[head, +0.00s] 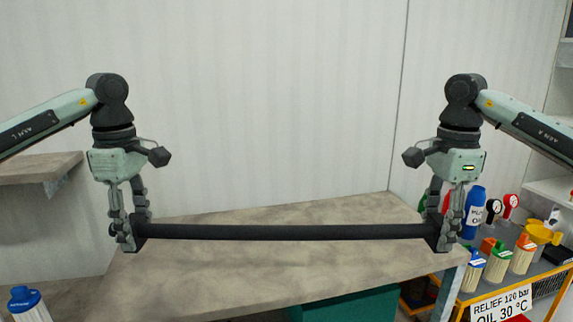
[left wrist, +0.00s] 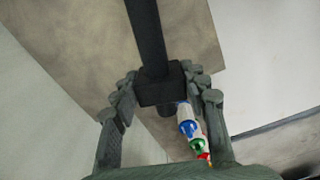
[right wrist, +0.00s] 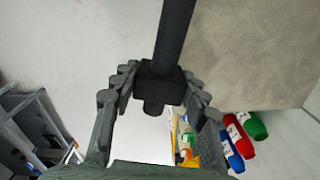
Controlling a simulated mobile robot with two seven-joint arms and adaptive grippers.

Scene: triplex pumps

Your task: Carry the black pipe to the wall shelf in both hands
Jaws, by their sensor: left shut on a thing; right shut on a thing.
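The black pipe (head: 290,232) is long and thin and lies level across the head view, with a dark block near each end. My left gripper (head: 128,234) is shut on its left end, and my right gripper (head: 446,234) is shut on its right end. The left wrist view shows the pipe (left wrist: 148,40) running away from the block between my left fingers. The right wrist view shows the same at the other end of the pipe (right wrist: 174,35). A grey-brown shelf (head: 40,168) is on the wall at the left; I cannot tell if it is the wall shelf meant.
A grey-brown worktop (head: 270,280) lies below and behind the pipe and is bare. A yellow-framed cart (head: 545,270) with bottles and a sign stands at the right. A blue-capped bottle (head: 27,303) stands at the lower left. White shelving (head: 552,190) is at the far right.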

